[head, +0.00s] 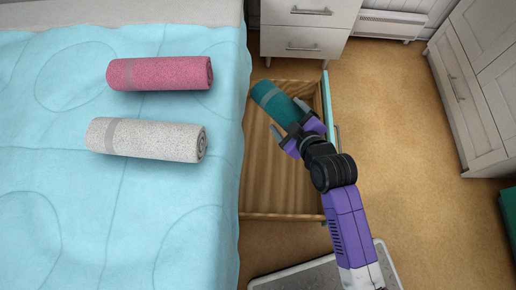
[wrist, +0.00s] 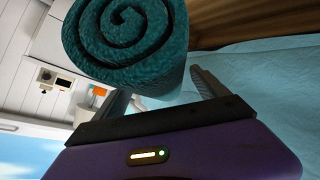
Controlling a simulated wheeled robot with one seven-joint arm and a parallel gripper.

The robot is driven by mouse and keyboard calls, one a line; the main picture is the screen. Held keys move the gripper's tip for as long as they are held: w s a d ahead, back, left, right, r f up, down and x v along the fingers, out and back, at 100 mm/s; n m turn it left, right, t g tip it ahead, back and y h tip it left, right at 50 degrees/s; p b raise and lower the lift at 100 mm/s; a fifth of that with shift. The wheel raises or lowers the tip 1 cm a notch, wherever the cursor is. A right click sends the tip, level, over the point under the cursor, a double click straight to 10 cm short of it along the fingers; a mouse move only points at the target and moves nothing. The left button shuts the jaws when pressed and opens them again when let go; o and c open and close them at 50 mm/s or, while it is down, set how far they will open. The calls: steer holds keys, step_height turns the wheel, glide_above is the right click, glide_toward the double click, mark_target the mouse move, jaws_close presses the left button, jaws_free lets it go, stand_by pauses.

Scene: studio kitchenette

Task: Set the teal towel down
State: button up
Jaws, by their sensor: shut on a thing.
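The teal towel (head: 275,102) is rolled up, with a pale band around it. In the head view it is over the far part of an open wooden drawer (head: 262,185) beside the bed. My gripper (head: 302,130) is shut on the near end of the towel. In the wrist view the spiral end of the teal towel (wrist: 128,35) fills the top, between the two fingers of my gripper (wrist: 160,100). I cannot tell whether the towel touches the drawer bottom.
The bed (head: 60,210) with a light blue cover stands at left. A pink rolled towel (head: 160,73) and a white rolled towel (head: 145,139) lie on it. A white cabinet (head: 303,45) stands behind the drawer. A grey mat (head: 290,280) lies in front.

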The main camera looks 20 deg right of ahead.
glide_above(278, 158)
step_height(278, 158, down, 11)
steer(key=shift+w+d+f+b, duration=0.15)
steer(key=shift+f+b, duration=3.05)
steer(key=shift+f, duration=1.9)
steer(key=shift+w+a+f+b, duration=0.1)
steer(key=shift+f+b, duration=3.1)
steer(key=shift+f, duration=1.9)
steer(key=shift+f, duration=0.1)
steer(key=o, duration=1.5)
steer(key=shift+o, duration=0.2)
steer(key=shift+s+r, duration=0.2)
steer(key=p+v, duration=0.4)
steer(key=v, duration=0.7)
steer(key=shift+s+d+r, duration=0.15)
steer(key=shift+s+d, duration=0.05)
steer(key=shift+s, duration=0.1)
